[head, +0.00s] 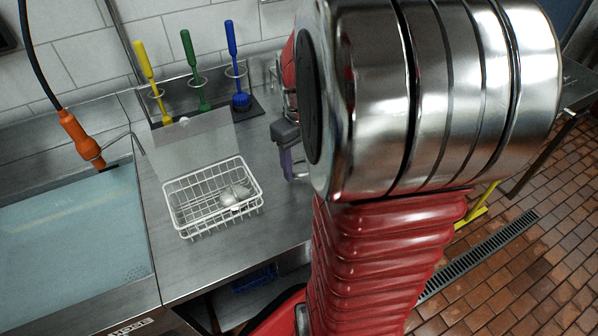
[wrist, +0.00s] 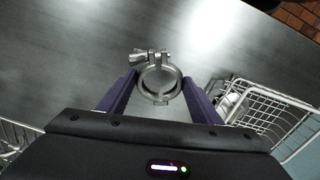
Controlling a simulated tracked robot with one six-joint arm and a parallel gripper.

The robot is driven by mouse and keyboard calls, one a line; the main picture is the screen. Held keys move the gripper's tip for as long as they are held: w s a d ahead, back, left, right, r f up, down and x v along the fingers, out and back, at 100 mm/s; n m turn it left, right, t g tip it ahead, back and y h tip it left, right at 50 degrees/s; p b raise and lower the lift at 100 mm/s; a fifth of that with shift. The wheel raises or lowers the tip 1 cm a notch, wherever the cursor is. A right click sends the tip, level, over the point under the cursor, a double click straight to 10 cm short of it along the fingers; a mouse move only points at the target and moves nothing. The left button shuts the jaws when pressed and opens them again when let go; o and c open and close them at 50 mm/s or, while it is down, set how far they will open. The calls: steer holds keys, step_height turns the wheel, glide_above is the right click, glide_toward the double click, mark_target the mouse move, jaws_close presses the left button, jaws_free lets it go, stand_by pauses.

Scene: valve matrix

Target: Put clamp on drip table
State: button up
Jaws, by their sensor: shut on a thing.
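The clamp (wrist: 159,80) is a round steel ring with a bolt and wing nut at its top in the wrist view. My gripper (wrist: 158,86) has purple fingers on either side of the ring and is shut on it. In the head view, one purple finger of my gripper (head: 288,163) shows beside my red and chrome arm. A bare grey steel surface (wrist: 75,75), which looks like the drip table, lies beneath the clamp in the wrist view. The steel counter also shows in the head view (head: 190,262). I cannot tell the clamp's height above it.
A white wire basket (head: 180,215) with pale items stands left of my gripper; it shows at right in the wrist view (wrist: 262,105). Another wire rack (wrist: 18,135) is at lower left. A sink (head: 70,240) lies left. Brushes (head: 233,60) stand behind. Tiled floor (head: 540,250) is right.

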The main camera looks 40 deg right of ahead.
mark_target(302, 166)
steer(key=shift+f, duration=1.9)
steer(key=o, duration=1.1)
steer(key=shift+o, duration=0.2)
steer(key=r, duration=1.2)
steer(key=shift+a, duration=0.2)
